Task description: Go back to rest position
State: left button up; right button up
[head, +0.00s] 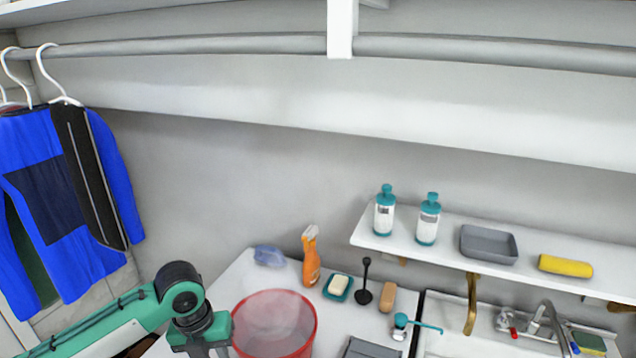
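My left arm comes in from the lower left, green and white with a dark joint. Its wrist end, with my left gripper (207,347), is at the bottom edge, just left of a red bucket (273,325). The fingers are cut off by the picture's edge, so I cannot see whether they are open or hold anything. My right gripper is not in view.
The white counter (225,290) carries an orange spray bottle (311,258), a soap dish (338,288) and a brush (388,297). A wall shelf (455,256) holds two pump bottles, a grey tray (489,245) and a yellow item (565,266). Blue clothes (60,190) hang left.

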pick_arm(q)
jog(key=s+d+f+n+t+h, duration=0.2)
jog(key=s+d+f+n, duration=0.7)
jog(key=n, duration=0.6)
jog(key=s+a+f+n+t+y, duration=0.1)
jog(key=s+a+f+n+y, duration=0.25)
jog(key=s+a+n, duration=1.1)
notch_tip(320, 180, down, 32)
jog(key=s+d+n+g, duration=0.1)
jog(key=d+n, duration=0.2)
jog(key=s+a+f, duration=0.1)
jog(key=s+f, duration=0.8)
jog(key=s+a+f+g, duration=0.1)
jog(key=s+a+f, duration=0.1)
jog(key=s+f, duration=0.8)
jog(key=shift+a, duration=0.25)
